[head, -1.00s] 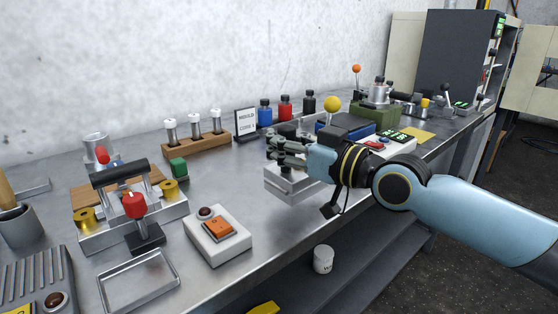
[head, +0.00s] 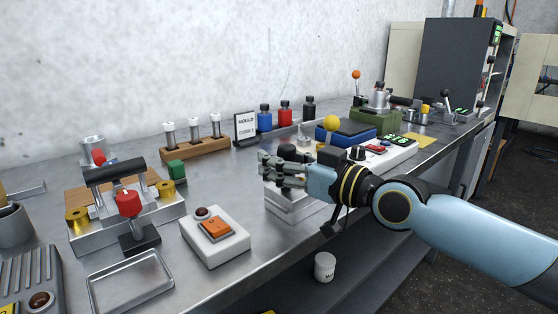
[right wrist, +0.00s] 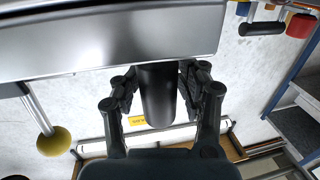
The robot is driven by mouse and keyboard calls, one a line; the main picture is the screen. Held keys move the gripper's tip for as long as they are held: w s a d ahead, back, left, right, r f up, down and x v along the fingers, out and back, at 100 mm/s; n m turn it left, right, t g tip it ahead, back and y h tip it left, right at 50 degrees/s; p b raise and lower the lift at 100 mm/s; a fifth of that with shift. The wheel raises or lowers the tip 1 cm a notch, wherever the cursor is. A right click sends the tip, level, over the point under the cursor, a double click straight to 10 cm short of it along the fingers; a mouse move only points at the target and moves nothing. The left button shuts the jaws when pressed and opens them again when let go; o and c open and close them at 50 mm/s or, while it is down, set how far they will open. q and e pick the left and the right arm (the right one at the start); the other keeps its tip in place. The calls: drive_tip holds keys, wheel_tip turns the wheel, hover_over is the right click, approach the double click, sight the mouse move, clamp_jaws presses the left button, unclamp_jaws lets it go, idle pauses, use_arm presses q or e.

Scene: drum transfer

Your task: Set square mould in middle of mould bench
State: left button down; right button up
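The square mould, a silver block (head: 293,208), is below my right gripper (head: 268,170) in the head view, on the near side of the steel bench (head: 235,182). In the right wrist view the block (right wrist: 110,35) fills the top, and its dark upright handle (right wrist: 158,95) is between the fingers of my right gripper (right wrist: 157,85). I cannot tell whether the block touches the bench. My left gripper is not in view.
A white box with an orange switch (head: 215,230) is left of the block. Behind are a sign (head: 246,126), several bottles (head: 285,110) and a yellow ball knob (head: 331,123). A fixture with a red knob (head: 128,203) and an empty tray (head: 130,283) are at left.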

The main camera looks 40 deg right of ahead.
drive_tip(key=shift+r, duration=0.1)
drive_tip(key=shift+s+p, duration=0.3)
drive_tip(key=p+v, duration=0.5)
drive_tip(key=v, duration=0.6)
drive_tip(key=shift+s, duration=0.25)
drive_tip(key=shift+d, duration=0.1)
